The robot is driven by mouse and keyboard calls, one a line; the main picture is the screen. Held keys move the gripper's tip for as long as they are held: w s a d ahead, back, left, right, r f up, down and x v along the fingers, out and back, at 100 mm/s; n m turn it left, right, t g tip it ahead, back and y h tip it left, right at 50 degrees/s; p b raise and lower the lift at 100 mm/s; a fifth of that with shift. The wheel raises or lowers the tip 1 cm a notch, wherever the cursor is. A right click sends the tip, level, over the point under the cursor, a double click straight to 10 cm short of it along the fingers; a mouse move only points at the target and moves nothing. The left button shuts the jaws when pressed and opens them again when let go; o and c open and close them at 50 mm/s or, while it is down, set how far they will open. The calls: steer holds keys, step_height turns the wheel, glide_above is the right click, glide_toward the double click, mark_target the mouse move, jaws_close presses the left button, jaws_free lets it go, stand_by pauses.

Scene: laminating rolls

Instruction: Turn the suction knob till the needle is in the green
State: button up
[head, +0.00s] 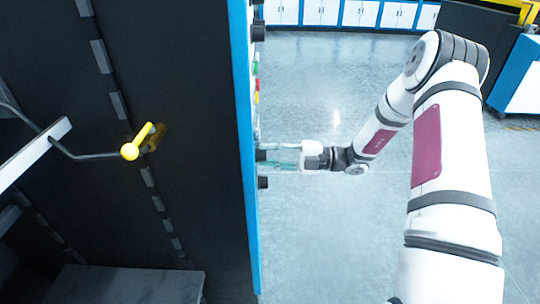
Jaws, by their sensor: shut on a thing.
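A blue-edged panel (245,130) stands edge-on to me, so its face is seen only as a thin strip. My gripper (272,157) reaches in from the right, level with the floor, and its fingers are shut on a dark knob (261,155) that sticks out of the panel. I take this for the suction knob, but no label shows. A second dark knob (263,183) sits just below, apart from the fingers. The gauge, its needle and any green zone are hidden from this angle.
Green (256,68) and red (256,84) buttons stick out higher on the panel. A yellow-ended lever (130,152) is on the dark machine side at left. Blue-framed white cabinets (360,13) line the back. The floor (320,235) right of the panel is clear.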

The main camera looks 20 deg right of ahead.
steer(key=shift+w+d, duration=0.1)
steer(key=o, duration=1.2)
steer(key=v, duration=1.2)
steer(key=shift+f, duration=0.1)
